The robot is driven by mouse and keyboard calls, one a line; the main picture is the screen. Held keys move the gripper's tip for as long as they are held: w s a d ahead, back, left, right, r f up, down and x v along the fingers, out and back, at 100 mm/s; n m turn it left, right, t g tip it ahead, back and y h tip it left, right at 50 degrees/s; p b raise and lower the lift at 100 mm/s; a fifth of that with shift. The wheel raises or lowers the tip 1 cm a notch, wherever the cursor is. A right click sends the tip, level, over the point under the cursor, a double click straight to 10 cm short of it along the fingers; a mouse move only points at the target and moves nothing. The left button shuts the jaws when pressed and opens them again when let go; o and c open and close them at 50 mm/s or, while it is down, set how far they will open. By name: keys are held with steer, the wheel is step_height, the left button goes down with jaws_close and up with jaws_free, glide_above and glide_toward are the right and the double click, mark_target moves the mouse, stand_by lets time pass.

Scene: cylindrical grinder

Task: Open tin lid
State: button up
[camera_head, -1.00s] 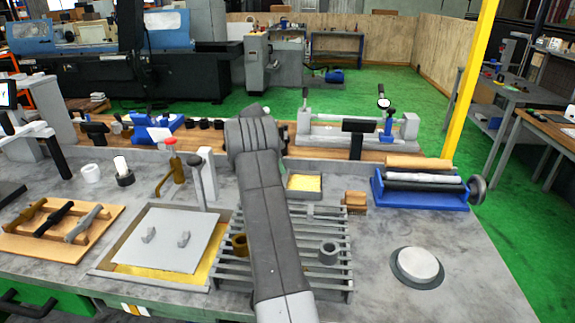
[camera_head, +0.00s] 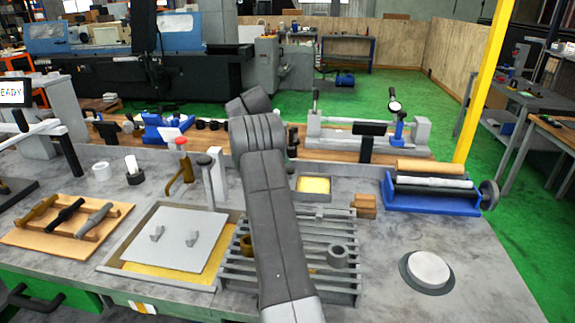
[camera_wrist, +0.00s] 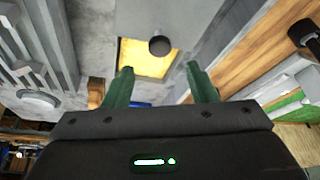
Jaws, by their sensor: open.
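No thing is plainly marked as the tin. A pale round lid-like disc (camera_head: 429,268) lies in a dark ring at the bench's right. A grey square plate (camera_head: 178,237) with two small handles covers most of a yellow-bottomed tray. A small shallow box (camera_head: 313,186) with a yellow inside stands behind the slatted rack, with no cover on it. In the wrist view a yellow square (camera_wrist: 143,58) shows beyond my gripper (camera_wrist: 158,70). My gripper's green fingers are apart and empty. A dark round knob (camera_wrist: 160,46) appears beyond them. My arm hides the gripper in the head view.
A slatted rack (camera_head: 335,284) with small cups lies in front of the small box. A red-topped tap (camera_head: 181,165) and a black-knobbed post (camera_head: 206,163) stand left of my arm. A blue roller stand (camera_head: 430,200) is at right. Bench around the disc is clear.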

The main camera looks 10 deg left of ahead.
mark_target(293, 169)
steer(key=v, duration=0.7)
steer(key=shift+r, duration=0.15)
steer(key=x, duration=1.4)
steer(key=shift+d+p, duration=0.35)
steer(key=shift+d, duration=0.05)
steer(key=shift+d+r, duration=0.1)
steer(key=shift+d, duration=0.65)
